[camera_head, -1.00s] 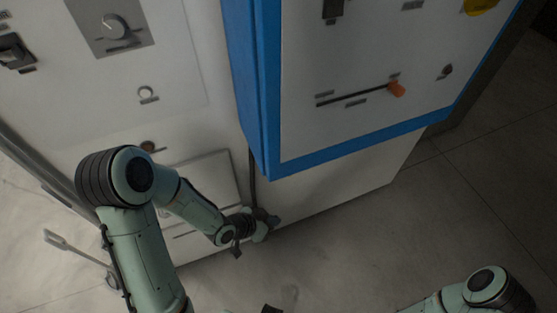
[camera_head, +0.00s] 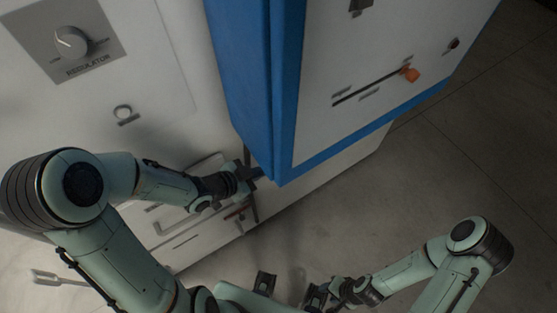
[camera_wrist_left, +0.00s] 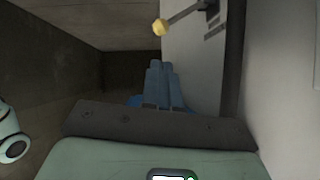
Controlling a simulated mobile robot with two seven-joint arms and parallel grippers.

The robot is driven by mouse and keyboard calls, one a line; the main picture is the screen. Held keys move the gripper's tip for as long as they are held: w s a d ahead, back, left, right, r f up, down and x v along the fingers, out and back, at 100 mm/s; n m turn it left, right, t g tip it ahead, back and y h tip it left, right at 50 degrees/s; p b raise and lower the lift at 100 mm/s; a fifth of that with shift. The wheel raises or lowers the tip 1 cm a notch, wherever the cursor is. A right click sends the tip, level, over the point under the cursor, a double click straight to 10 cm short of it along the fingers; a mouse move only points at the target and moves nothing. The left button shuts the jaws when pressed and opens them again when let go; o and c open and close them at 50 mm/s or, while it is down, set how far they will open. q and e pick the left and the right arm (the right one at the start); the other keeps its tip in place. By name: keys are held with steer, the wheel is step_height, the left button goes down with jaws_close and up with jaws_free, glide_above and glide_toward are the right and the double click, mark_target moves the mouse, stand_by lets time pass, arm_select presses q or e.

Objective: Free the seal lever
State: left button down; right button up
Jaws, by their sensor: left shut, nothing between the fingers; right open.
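In the head view a dark lever (camera_head: 372,87) with an orange knob (camera_head: 411,75) lies slantwise on the white face of the blue-edged hood. Its labels are too small to read, so I cannot confirm that it is the seal lever. In the left wrist view a rod with a yellow knob (camera_wrist_left: 160,27) stands beyond my left fingers; I cannot tell if it is the same lever. My left gripper (camera_head: 257,173) is shut and empty beside the hood's lower left corner; its fingers (camera_wrist_left: 162,85) are together. My right gripper (camera_head: 290,289) is open and empty, low in front, apart from the hood.
The blue edge (camera_head: 250,100) of the hood juts out beside my left gripper. A regulator dial (camera_head: 70,42) and a small ring (camera_head: 124,113) are on the white cabinet at left. The floor (camera_head: 450,160) at right is clear.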

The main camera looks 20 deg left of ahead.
arm_select(q)
steer(key=shift+d, duration=0.1)
arm_select(e)
steer(key=shift+d, duration=0.1)
arm_select(q)
steer(key=p+x, duration=0.2)
steer(key=x, duration=0.8)
arm_select(e)
steer(key=shift+w+r, duration=0.35)
steer(key=shift+r, duration=0.25)
steer(key=shift+w+r, duration=0.35)
steer(key=shift+r, duration=0.25)
